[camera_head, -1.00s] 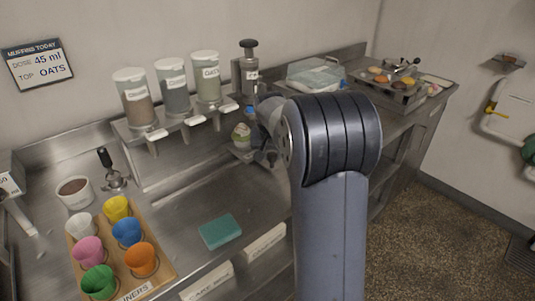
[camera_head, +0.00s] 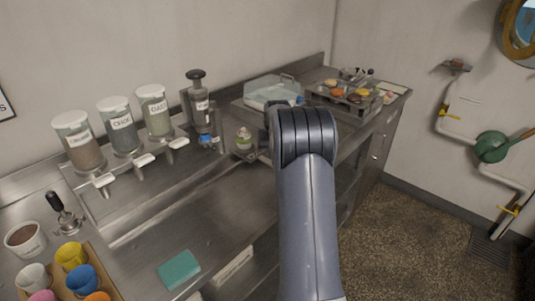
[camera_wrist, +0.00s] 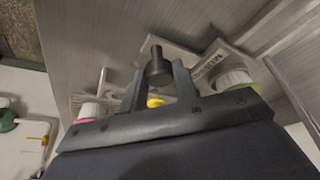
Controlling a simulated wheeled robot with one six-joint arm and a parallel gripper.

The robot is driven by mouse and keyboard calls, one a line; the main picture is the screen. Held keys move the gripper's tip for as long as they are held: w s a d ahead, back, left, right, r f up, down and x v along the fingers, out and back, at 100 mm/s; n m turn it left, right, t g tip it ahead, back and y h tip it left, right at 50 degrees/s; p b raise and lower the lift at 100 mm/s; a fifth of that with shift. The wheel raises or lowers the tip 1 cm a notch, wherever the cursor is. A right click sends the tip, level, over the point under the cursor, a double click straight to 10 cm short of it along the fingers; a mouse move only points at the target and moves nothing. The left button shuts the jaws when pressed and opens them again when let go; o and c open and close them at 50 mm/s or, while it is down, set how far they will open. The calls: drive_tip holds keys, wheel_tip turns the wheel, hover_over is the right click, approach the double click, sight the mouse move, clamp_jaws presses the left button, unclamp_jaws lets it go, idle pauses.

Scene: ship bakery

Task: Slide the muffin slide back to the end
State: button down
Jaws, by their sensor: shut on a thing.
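My gripper (camera_wrist: 159,82) has its two dark fingers on either side of a dark round knob (camera_wrist: 157,66) in the wrist view, and is shut on it. A white cup with a green rim (camera_wrist: 236,78) is beside the label. In the head view, the cup (camera_head: 244,141) is just left of my arm, to the right of the pump dispenser (camera_head: 200,107). My arm hides the fingers and most of the slide there.
Labelled jars (camera_head: 120,127) stand on a rack at the left. A clear-lidded box (camera_head: 272,91) and a tray of toppings (camera_head: 345,92) are behind my arm, towards the right end. The counter's middle is clear.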

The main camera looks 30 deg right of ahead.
drive_tip(key=shift+d+r, duration=0.1)
drive_tip(key=shift+d, duration=0.1)
drive_tip(key=c, duration=1.1)
unclamp_jaws()
drive_tip(key=shift+w+d, duration=0.1)
drive_tip(key=b+v, duration=0.1)
drive_tip(key=v, duration=0.9)
drive_tip(key=shift+r, duration=0.35)
drive_tip(key=p+x, duration=0.1)
drive_tip(key=x, duration=1)
drive_tip(key=shift+f, duration=0.1)
drive_tip(key=shift+s+a, duration=0.35)
drive_tip(key=shift+a, duration=0.5)
